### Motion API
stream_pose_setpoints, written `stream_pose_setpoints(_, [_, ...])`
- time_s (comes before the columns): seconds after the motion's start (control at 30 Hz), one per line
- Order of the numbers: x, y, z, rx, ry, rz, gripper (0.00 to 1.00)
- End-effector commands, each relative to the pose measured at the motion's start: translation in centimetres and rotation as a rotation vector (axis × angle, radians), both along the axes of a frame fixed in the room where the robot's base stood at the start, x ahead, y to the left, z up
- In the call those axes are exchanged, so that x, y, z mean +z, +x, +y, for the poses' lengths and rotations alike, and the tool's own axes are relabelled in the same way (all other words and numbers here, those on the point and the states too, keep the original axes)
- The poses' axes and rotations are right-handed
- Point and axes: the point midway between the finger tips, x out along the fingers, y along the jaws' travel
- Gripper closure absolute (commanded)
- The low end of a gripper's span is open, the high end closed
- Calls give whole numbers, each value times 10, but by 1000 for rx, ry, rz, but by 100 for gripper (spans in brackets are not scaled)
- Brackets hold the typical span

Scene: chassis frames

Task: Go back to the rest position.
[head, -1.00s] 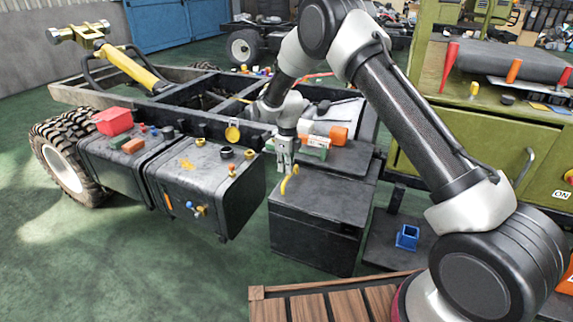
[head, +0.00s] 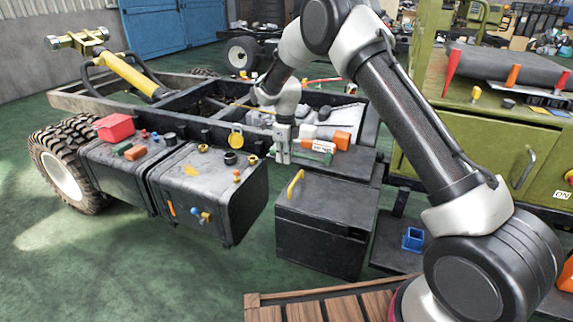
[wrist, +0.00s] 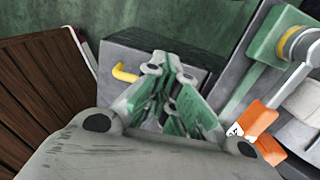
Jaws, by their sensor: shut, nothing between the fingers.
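My gripper (head: 282,146) is shut and empty. In the head view it points down, above the back left part of the dark box (head: 318,241) with the yellow handle (head: 296,184). In the wrist view my gripper (wrist: 172,72) shows with its fingers together, and the yellow handle (wrist: 125,74) lies left of the fingertips. My arm reaches from the lower right over the chassis side.
Black tanks (head: 210,195) with small caps and fittings stand left of my gripper. An orange part (head: 342,140) and a green-white piece (head: 318,147) lie just right of it.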

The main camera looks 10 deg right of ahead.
Motion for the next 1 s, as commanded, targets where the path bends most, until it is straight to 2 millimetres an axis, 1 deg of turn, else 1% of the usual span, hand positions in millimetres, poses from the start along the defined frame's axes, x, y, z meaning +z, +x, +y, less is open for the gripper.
stream_pose_setpoints(0.03, [4, 4, 7, 2, 0, -1, 100])
stream_pose_setpoints(0.3, [29, 23, 39, 2, 1, -2, 100])
stream_pose_setpoints(0.47, [37, 29, 49, 6, 0, 0, 100])
stream_pose_setpoints(0.57, [39, 30, 51, 63, -1, -1, 100])
stream_pose_setpoints(0.67, [39, 30, 51, 215, -3, -6, 100])
stream_pose_setpoints(0.73, [36, 27, 50, 373, -7, -6, 100])
stream_pose_setpoints(0.77, [32, 23, 48, 449, -11, 5, 100])
stream_pose_setpoints(0.8, [24, 14, 43, 555, -16, 25, 100])
stream_pose_setpoints(0.87, [11, -2, 35, 712, -19, 62, 100])
stream_pose_setpoints(0.9, [9, -13, 30, 817, -18, 82, 100])
stream_pose_setpoints(0.97, [12, -30, 21, 974, -11, 104, 100])
stream_pose_setpoints(1.0, [19, -41, 13, 1077, -5, 113, 100])
